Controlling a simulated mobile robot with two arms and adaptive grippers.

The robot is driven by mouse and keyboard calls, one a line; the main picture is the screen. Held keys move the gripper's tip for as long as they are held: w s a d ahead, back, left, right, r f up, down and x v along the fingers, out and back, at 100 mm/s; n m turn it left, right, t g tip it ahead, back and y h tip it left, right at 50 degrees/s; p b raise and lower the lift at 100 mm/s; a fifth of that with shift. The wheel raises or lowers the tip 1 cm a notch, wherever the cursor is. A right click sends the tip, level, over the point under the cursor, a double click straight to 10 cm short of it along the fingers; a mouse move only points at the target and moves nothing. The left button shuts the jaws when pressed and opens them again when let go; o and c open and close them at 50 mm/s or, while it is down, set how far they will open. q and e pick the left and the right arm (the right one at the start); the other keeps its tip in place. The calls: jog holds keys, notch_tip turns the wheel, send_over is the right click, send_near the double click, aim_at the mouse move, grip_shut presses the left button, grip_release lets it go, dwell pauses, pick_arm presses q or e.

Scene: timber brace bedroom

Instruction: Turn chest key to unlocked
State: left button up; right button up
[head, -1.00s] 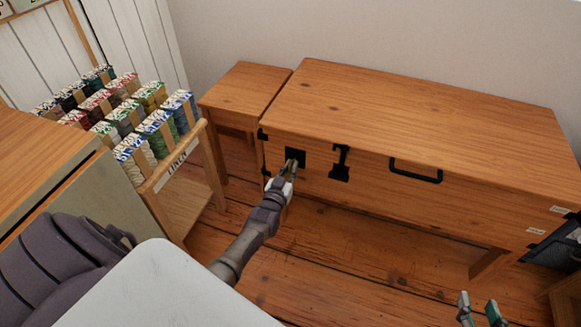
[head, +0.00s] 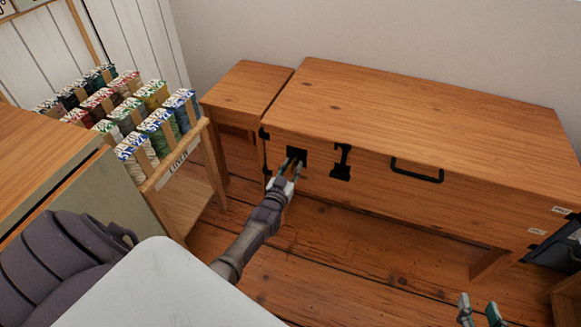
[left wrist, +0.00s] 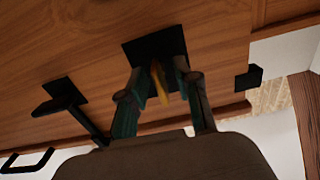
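The wooden chest (head: 400,105) stands against the wall with a black square lock plate (head: 297,154) on its front. The plate also shows in the left wrist view (left wrist: 150,48). A brass-coloured key (left wrist: 160,84) sticks out from the plate in that view. My left gripper (head: 291,167) is at the plate, its fingers apart on either side of the key. The key lies nearer the left finger there; I cannot tell if it touches. The key's angle is partly hidden by the fingers. My right gripper (head: 479,304) is open and empty at the lower right.
A black hasp (head: 341,162) and a black handle (head: 416,170) are on the chest front, right of the lock plate. A small wooden table (head: 245,88) stands left of the chest. A rack of yarn (head: 165,172) stands further left. The floor before the chest is clear.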

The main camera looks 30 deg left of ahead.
pick_arm(q)
jog(key=v, duration=1.2)
